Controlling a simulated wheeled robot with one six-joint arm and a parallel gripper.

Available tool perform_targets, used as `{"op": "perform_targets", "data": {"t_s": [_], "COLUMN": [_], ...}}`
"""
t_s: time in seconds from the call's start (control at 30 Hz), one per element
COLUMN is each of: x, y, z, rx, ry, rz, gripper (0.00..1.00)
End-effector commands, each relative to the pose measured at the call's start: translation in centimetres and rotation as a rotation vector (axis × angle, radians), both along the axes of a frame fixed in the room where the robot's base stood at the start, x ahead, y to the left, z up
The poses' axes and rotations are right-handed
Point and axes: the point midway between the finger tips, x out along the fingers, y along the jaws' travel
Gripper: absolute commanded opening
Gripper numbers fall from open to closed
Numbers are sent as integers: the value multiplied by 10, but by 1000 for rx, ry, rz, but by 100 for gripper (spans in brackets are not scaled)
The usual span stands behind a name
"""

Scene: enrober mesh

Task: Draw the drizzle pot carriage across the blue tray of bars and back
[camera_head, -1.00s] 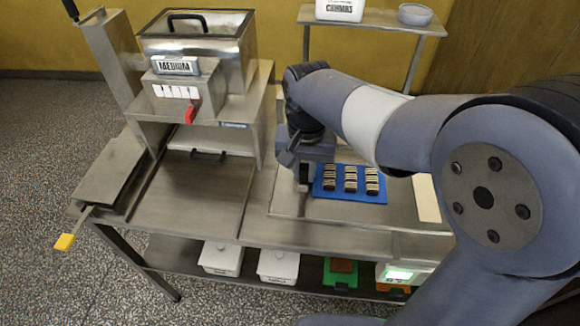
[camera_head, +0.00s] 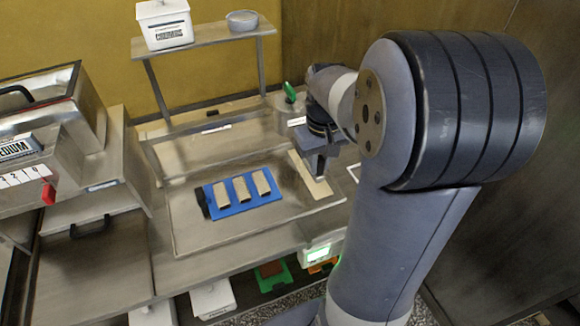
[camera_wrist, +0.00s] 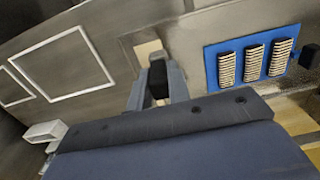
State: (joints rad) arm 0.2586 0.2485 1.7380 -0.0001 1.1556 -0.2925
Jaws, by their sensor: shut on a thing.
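The drizzle pot carriage, a grey metal body with a green knob (camera_head: 290,93), is at the back right in the head view, partly behind my arm. My gripper (camera_head: 318,172) is right of the tray, above a pale strip. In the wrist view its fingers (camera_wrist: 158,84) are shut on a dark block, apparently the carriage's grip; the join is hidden. The blue tray (camera_head: 216,188) lies flat left of my gripper, with three rows of bars (camera_head: 242,189). It also shows in the wrist view (camera_wrist: 211,62), where the bars have pale stripes.
A black block (camera_head: 203,203) sits at the tray's left edge. A shelf (camera_head: 205,35) with a white tub (camera_head: 165,24) and a grey bowl (camera_head: 243,20) stands behind. The enrober (camera_head: 70,130) is at left. White outlined rectangles (camera_wrist: 65,63) mark the surface beyond my gripper.

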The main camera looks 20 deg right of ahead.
Motion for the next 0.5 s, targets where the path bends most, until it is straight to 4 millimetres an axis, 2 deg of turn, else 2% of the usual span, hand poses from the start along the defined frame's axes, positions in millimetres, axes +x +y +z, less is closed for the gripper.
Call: {"op": "perform_targets", "data": {"t_s": [0.03,0.2,0.5], "x": [1,1,2], "y": [-9,-25,-32], "z": [1,1,1], "rx": [-1,-1,-3], "ry": [0,0,-1], "rz": [-5,-1,1], "gripper": [0,0,0]}}
